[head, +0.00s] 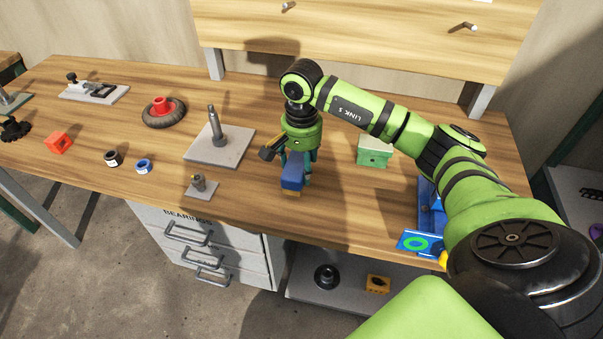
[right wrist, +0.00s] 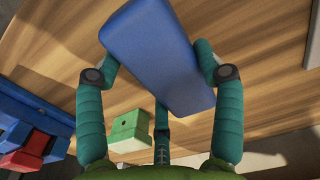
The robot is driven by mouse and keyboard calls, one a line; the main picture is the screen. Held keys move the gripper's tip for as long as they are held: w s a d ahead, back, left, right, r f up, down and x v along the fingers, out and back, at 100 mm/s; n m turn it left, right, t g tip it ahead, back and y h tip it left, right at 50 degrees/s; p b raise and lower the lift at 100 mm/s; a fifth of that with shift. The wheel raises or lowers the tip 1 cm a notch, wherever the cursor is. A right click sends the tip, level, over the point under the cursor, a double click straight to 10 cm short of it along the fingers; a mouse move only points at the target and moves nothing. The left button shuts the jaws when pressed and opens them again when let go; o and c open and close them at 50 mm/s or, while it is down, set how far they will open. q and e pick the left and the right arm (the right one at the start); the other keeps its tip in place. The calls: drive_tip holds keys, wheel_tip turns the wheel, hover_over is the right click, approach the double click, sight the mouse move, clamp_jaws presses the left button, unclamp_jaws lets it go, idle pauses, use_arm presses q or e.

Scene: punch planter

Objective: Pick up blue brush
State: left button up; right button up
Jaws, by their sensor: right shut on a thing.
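The blue brush (head: 292,177) is a blue block with a tan lower part, near the front edge of the wooden bench. My right gripper (head: 299,162) points down over it, with its teal fingers shut on the blue block. In the right wrist view the blue brush (right wrist: 158,55) fills the space between the fingers, which press on its two long sides. Whether its underside touches the bench cannot be told. My left gripper is not in view.
A green box (head: 374,152) stands to the right of the brush, and a blue bin (head: 428,205) farther right. A grey plate with an upright post (head: 218,147) and a small plate (head: 200,188) lie to the left. Bare wood (head: 340,200) surrounds the brush.

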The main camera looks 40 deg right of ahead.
drive_tip(key=s+d+r+b, duration=0.4)
drive_tip(key=s+d+r, duration=0.3)
drive_tip(key=s+d, duration=0.1)
drive_tip(key=shift+s+d+r, duration=0.15)
drive_tip(key=shift+r, duration=0.25)
